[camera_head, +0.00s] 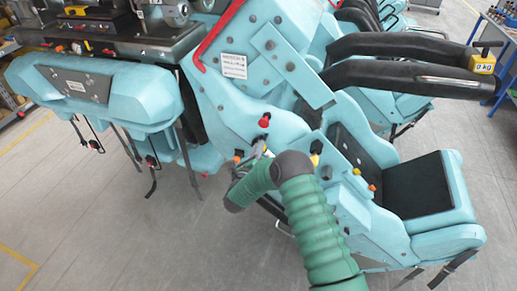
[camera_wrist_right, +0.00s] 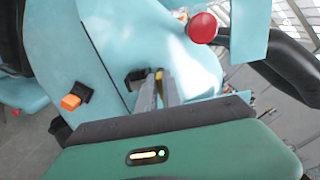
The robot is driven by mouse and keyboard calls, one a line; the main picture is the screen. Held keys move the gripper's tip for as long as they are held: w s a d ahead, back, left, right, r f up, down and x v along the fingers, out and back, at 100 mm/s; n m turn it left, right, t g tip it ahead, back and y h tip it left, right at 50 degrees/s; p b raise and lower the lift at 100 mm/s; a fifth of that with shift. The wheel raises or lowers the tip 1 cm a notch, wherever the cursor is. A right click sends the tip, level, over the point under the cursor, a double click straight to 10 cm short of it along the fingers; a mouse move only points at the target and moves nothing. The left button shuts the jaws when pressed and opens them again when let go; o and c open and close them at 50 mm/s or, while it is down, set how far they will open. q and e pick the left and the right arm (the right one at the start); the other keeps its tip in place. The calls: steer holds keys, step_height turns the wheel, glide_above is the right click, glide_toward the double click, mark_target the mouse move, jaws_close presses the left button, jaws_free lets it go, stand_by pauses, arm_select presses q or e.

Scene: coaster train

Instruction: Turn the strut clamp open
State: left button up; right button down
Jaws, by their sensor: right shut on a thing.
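The turquoise coaster car (camera_head: 285,75) fills the middle of the head view. My right gripper (camera_head: 260,148) is at its lower side, below a red knob (camera_head: 264,121) and beside an orange knob (camera_head: 237,158). In the right wrist view my right gripper's fingers (camera_wrist_right: 160,88) are close together, shut on a small dark part with a yellow edge, apparently the strut clamp (camera_wrist_right: 159,75). The fingers hide most of it, so its turn angle cannot be told. The red knob (camera_wrist_right: 202,27) is above right and the orange knob (camera_wrist_right: 70,102) at the left. My left gripper is not in view.
The car's black seat (camera_head: 430,185) is at the right, under black padded bars (camera_head: 400,75) that stick out. A red bar (camera_head: 215,38) runs along the car's upper edge. Straps hang under the left part. The grey floor (camera_head: 90,230) at lower left is clear.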

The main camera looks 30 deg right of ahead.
steer(key=shift+f, duration=0.3)
steer(key=shift+d+f+n+b, duration=0.1)
steer(key=shift+f+n+b, duration=0.05)
steer(key=shift+n+b, duration=2.4)
steer(key=shift+a+f+n+b, duration=0.15)
steer(key=shift+n+b, duration=1.6)
steer(key=shift+n, duration=1.55)
steer(key=shift+d+f+n+b, duration=0.15)
steer(key=shift+n+b, duration=2)
steer(key=shift+n, duration=0.8)
steer(key=shift+r, duration=0.1)
steer(key=c, duration=1.8)
jaws_free()
steer(key=shift+o, duration=1.4)
steer(key=shift+w+d, duration=0.1)
steer(key=shift+d, duration=0.05)
